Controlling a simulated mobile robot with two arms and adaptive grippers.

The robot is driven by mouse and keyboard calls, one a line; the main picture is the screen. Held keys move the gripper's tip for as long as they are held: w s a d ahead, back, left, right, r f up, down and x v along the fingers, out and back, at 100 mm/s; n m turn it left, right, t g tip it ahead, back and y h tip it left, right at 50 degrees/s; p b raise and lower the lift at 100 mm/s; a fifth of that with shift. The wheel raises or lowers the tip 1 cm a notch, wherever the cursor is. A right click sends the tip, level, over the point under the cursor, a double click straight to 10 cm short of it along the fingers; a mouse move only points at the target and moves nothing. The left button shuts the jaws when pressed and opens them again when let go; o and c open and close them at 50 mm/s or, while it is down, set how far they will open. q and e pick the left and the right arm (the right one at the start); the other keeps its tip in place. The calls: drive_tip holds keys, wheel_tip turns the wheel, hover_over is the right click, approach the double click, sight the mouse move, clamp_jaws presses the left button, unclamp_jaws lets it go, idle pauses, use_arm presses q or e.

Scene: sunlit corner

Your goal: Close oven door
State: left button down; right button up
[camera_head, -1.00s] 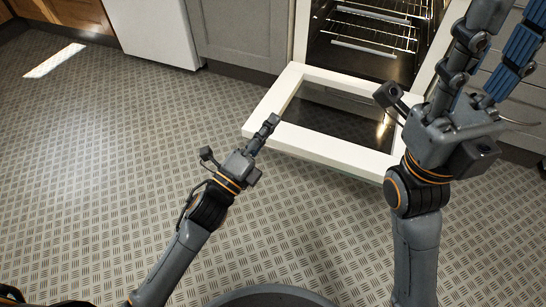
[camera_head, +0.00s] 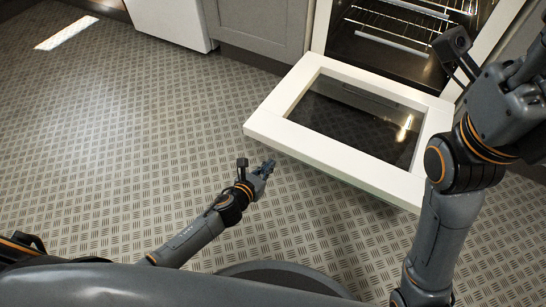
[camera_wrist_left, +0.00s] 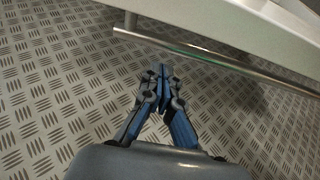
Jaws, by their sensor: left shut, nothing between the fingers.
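The oven door (camera_head: 330,152) hangs open, folded down almost flat, with a white frame around a dark glass pane. The oven cavity (camera_head: 390,45) with wire racks shows behind it. My left gripper (camera_head: 268,167) is shut and empty, low and just in front of the door's near left edge, apart from it. In the left wrist view its fingers (camera_wrist_left: 160,80) are together below the metal handle bar (camera_wrist_left: 200,50) on the white door (camera_wrist_left: 230,25). My right gripper (camera_head: 520,95) is raised at the right, partly cut off; its fingers are not clear.
Grey cabinets (camera_head: 262,25) and a white appliance (camera_head: 170,20) stand along the back, left of the oven. The patterned metal floor (camera_head: 120,130) is clear to the left of the door.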

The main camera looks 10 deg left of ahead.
use_arm(q)
drive_tip(key=w+r, duration=0.2)
drive_tip(key=r, duration=0.1)
drive_tip(key=shift+w+d, duration=0.25)
drive_tip(key=shift+d, duration=0.15)
drive_tip(key=shift+r, duration=0.2)
